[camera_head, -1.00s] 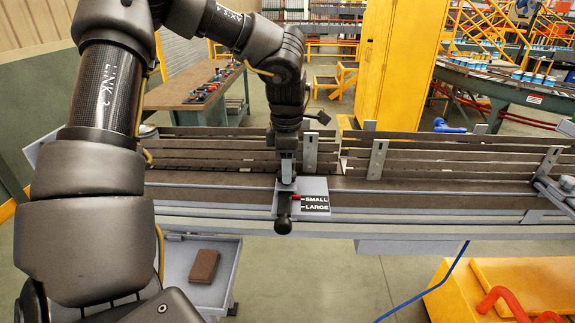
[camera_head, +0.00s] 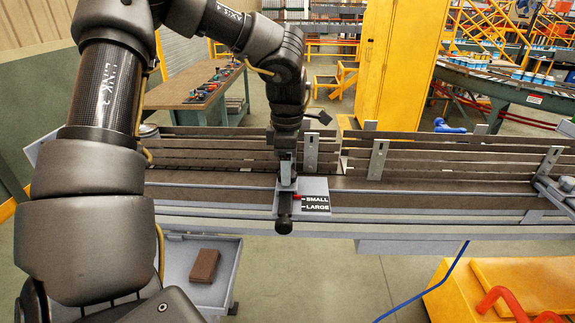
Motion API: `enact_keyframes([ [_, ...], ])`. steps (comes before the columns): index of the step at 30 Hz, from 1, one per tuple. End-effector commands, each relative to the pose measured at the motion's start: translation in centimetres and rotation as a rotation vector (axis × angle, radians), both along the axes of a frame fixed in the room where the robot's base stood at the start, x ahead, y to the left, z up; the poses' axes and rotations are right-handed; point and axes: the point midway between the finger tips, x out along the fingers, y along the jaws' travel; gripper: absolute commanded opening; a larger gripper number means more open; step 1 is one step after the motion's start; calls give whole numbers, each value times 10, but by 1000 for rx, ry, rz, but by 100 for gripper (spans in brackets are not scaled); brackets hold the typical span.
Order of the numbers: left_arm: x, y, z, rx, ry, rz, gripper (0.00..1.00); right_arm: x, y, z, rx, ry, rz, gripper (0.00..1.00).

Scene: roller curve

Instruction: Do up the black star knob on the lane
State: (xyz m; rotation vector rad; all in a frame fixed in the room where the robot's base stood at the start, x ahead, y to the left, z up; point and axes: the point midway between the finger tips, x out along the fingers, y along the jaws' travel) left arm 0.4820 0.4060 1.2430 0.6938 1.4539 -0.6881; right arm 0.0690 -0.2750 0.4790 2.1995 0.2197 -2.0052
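The lane (camera_head: 420,190) is a long conveyor with dark side rails, running across the middle of the head view. A grey plate (camera_head: 316,187) on its front edge carries a label reading SMALL and LARGE, with a red pointer by SMALL. A black knob (camera_head: 284,225) hangs at the plate's lower left; its star shape cannot be made out. My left gripper (camera_head: 287,180) reaches down from above onto the plate, just above the black knob. Its fingers are small and partly hidden, so whether they are closed on anything is unclear. My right gripper is not in view.
Upright metal brackets (camera_head: 377,160) stand along the lane's rails. A grey tray (camera_head: 217,268) with a brown block (camera_head: 204,265) sits below left. A yellow unit with a red pipe (camera_head: 500,298) is at lower right. Behind are a workbench (camera_head: 195,90) and a yellow cabinet (camera_head: 398,65).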

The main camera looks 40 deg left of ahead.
Motion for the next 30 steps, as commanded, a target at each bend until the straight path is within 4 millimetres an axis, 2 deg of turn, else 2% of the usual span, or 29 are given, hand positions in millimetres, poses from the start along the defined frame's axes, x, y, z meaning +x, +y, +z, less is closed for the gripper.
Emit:
enact_keyframes([
  [8,0,0,6,0,0,1,64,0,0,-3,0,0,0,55],
  [11,0,0,19,-1,-2,0,64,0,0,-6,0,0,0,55],
  [16,0,0,55,-3,-3,1,64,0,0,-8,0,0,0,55],
  [21,0,0,87,-2,-2,2,64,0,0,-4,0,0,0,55],
  [25,0,0,102,-1,-1,1,64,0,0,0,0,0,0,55],
  [30,0,0,108,-1,2,1,64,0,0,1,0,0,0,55],
])
